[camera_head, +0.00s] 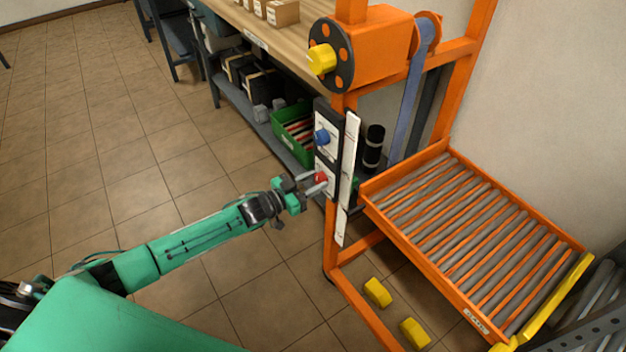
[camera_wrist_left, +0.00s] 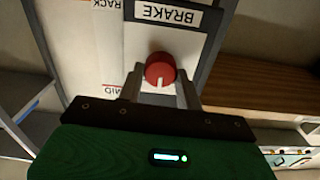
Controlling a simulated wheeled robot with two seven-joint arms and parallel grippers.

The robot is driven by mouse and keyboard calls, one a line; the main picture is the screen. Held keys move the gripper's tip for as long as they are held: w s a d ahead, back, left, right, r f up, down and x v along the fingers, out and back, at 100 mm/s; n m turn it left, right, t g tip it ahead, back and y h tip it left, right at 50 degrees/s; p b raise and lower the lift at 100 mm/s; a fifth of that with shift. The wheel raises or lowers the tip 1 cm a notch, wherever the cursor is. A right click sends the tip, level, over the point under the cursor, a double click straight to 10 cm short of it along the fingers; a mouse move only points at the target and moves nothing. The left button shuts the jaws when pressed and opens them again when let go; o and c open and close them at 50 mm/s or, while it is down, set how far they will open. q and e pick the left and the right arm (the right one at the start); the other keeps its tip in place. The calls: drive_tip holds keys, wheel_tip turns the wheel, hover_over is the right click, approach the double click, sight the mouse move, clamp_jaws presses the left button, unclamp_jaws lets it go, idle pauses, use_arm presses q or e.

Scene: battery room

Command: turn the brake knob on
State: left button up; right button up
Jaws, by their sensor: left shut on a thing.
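The red brake knob (camera_head: 320,178) is on the lower part of the control panel on the orange frame. In the left wrist view the knob (camera_wrist_left: 160,70) has a white mark pointing to the lower edge of the picture, under a "BRAKE" label (camera_wrist_left: 167,15). My left gripper (camera_head: 311,183) reaches the panel from the left, and its fingers stand on both sides of the knob, shut on it. A blue knob (camera_head: 322,139) sits above on the same panel. My right gripper is not in view.
An orange roller tray (camera_head: 470,235) extends right of the frame. A yellow knob (camera_head: 321,59) is on the orange housing above. A workbench (camera_head: 262,38) with a green bin (camera_head: 285,133) on its lower shelf stands behind. Tiled floor (camera_head: 140,150) is clear at left.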

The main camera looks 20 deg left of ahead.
use_arm(q)
drive_tip(key=m, duration=0.6)
drive_tip(key=shift+s+d, duration=0.1)
drive_tip(key=shift+m, duration=0.9)
drive_tip(key=shift+f+m, duration=0.1)
drive_tip(key=shift+m, duration=0.7)
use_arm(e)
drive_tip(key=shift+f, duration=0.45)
use_arm(q)
drive_tip(key=shift+m, duration=0.3)
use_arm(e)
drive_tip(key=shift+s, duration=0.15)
use_arm(q)
drive_tip(key=o, duration=1)
